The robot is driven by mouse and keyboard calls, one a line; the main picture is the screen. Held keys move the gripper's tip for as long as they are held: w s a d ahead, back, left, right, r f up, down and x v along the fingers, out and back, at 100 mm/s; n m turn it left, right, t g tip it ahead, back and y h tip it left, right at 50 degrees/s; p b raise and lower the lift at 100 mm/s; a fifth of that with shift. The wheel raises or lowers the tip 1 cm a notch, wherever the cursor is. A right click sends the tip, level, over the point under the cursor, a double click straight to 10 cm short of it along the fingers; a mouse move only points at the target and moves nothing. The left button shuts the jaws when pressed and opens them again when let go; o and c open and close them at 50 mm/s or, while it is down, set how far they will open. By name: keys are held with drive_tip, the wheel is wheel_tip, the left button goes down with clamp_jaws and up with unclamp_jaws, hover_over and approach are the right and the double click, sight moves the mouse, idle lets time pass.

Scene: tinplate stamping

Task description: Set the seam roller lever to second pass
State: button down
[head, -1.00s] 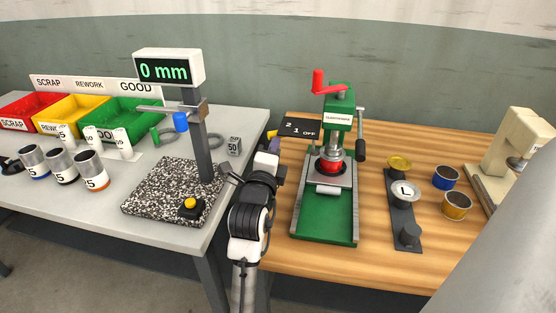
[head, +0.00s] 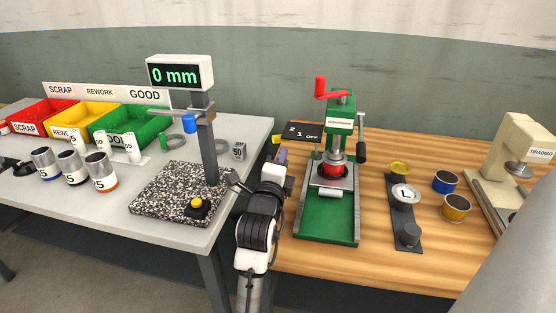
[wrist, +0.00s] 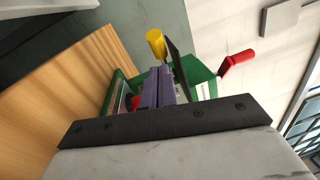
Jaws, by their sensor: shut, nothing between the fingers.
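The green seam roller machine (head: 340,150) stands on the wooden bench, with a red crank on top. A black plate (head: 302,132) marked 2, 1 and OFF sticks out to its left. A yellow knob (head: 281,139), apparently the lever's grip, shows at the plate's left end; it is larger in the wrist view (wrist: 156,43). I cannot tell which mark the lever stands at. My gripper (head: 281,157) is shut and empty just below the knob. In the wrist view the closed fingers (wrist: 158,88) point toward the machine, near the knob; contact is unclear.
A grey table (head: 190,232) to the left holds a gauge stand (head: 210,150) with a 0 mm display, close to my arm. A black strip (head: 405,222) with a lid marked L and several tins stand right of the machine. A beige press (head: 490,165) stands further right.

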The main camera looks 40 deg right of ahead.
drive_tip(key=w+a+b+v, duration=0.1)
drive_tip(key=b+v, duration=0.2)
drive_tip(key=v, duration=0.7)
drive_tip(key=shift+w+a+b, duration=0.2)
drive_tip(key=shift+a+b, duration=0.05)
drive_tip(key=shift+b, duration=0.15)
